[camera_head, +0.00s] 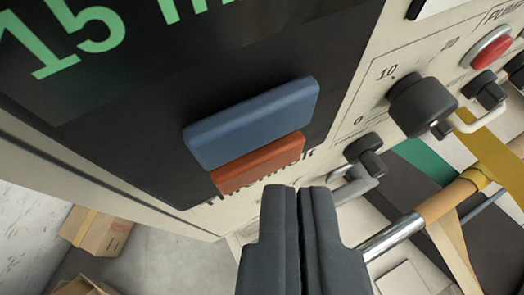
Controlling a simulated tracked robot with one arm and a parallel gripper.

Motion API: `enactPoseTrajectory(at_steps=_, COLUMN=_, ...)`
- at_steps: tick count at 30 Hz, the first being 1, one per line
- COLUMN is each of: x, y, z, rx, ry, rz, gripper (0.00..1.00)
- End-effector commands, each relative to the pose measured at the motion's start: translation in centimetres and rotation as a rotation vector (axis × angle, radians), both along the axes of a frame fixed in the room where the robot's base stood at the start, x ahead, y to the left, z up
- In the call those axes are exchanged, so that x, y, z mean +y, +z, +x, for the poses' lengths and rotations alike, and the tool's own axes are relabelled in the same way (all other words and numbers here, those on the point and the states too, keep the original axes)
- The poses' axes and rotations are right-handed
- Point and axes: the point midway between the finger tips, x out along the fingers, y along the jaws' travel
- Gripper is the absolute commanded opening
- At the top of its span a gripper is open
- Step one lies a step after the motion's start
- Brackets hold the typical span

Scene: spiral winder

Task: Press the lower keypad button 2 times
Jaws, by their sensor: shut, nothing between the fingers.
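The keypad shows two buttons on a dark panel: a blue upper button (255,122) and a red-orange lower button (259,163) just below it. Part of a green display reading "15 m" (75,40) is above them. My gripper (300,192) is shut and empty, with its fingers side by side. In the picture its tips sit just below and to the right of the lower button. I see no clear contact with the button, and the depth gap is hard to judge.
Right of the keypad are a black knob (421,106), a smaller dark knob (365,155) and a red round button (491,48). A metal roller shaft (392,237) lies at lower right. Cardboard boxes (97,230) stand on the floor at lower left.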

Motion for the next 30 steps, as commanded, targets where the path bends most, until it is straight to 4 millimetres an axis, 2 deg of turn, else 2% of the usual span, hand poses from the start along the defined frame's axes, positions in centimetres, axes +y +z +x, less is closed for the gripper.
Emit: enactPoseTrajectory(at_steps=30, x=0.25, y=-0.01, z=0.73, rx=0.0, ry=0.0, rz=0.0, gripper=0.0)
